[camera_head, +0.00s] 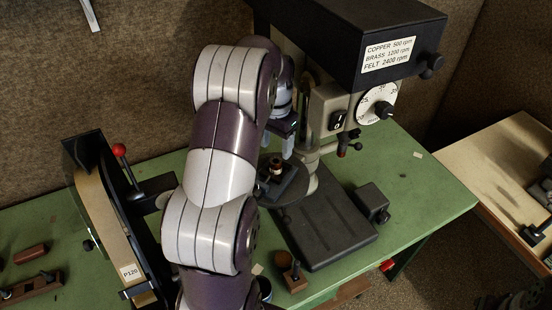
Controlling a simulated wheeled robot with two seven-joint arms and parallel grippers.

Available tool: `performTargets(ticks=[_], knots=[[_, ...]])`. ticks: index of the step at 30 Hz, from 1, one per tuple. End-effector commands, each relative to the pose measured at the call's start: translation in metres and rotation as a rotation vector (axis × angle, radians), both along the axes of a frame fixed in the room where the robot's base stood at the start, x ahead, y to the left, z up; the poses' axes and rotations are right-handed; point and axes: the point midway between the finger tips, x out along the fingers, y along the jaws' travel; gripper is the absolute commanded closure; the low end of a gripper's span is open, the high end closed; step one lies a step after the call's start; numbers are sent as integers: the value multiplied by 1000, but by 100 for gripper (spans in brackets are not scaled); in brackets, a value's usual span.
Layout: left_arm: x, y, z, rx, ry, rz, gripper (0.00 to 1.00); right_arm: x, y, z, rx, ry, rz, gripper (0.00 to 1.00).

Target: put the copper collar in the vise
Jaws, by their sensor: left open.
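The small copper collar (277,162) is upright at the dark vise (292,183) on the drill press's round table. It appears to sit between the vise jaws, but I cannot tell whether they grip it. My left gripper (278,146) points down just above the collar, its pale fingers apart, with nothing seen held between them. My left arm covers part of the vise's left side and the round table. My right gripper does not show.
The drill press head (350,45) overhangs close behind my left gripper. A belt sander (108,215) with a red-knobbed lever stands left. A small wooden block (295,279) lies in front.

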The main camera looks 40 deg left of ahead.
Motion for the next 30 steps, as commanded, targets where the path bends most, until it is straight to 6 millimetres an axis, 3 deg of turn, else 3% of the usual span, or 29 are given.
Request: performTargets(ticks=[1,6,30], knots=[[-1,0,26,-3,6,0,39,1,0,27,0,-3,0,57],[-1,-1,51,-3,6,0,39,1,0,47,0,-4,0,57],[-1,0,52,-3,5,0,39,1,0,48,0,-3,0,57]])
